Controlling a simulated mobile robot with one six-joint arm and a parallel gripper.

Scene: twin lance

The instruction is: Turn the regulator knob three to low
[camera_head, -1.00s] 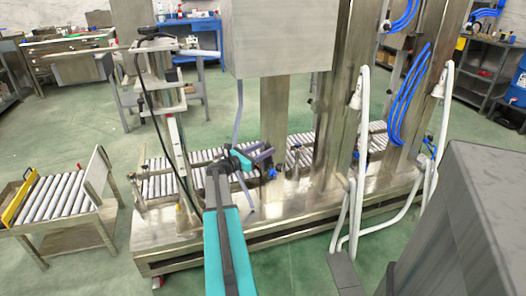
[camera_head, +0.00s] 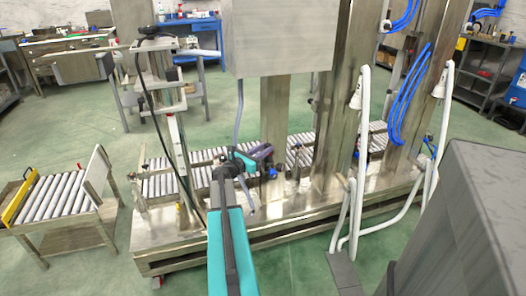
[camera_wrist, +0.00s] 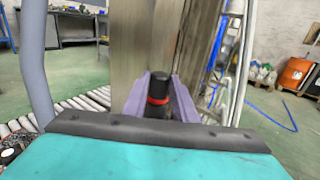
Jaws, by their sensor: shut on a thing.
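A black knob with a red ring (camera_wrist: 157,97) stands upright between the two purple fingers of my gripper (camera_wrist: 158,100) in the wrist view. The fingers are shut on it, one on each side. A steel column rises right behind it. In the head view my gripper (camera_head: 262,153) is at the front of the machine, beside the steel column. The knob is hidden there by the gripper. I cannot read any number or low mark on the knob.
A grey steel box (camera_head: 278,38) hangs above my gripper. A roller conveyor (camera_head: 165,185) runs behind it. A thin grey pipe (camera_head: 238,115) comes down close to the gripper's left. White hoses (camera_head: 358,140) and blue hoses (camera_head: 408,95) hang to the right.

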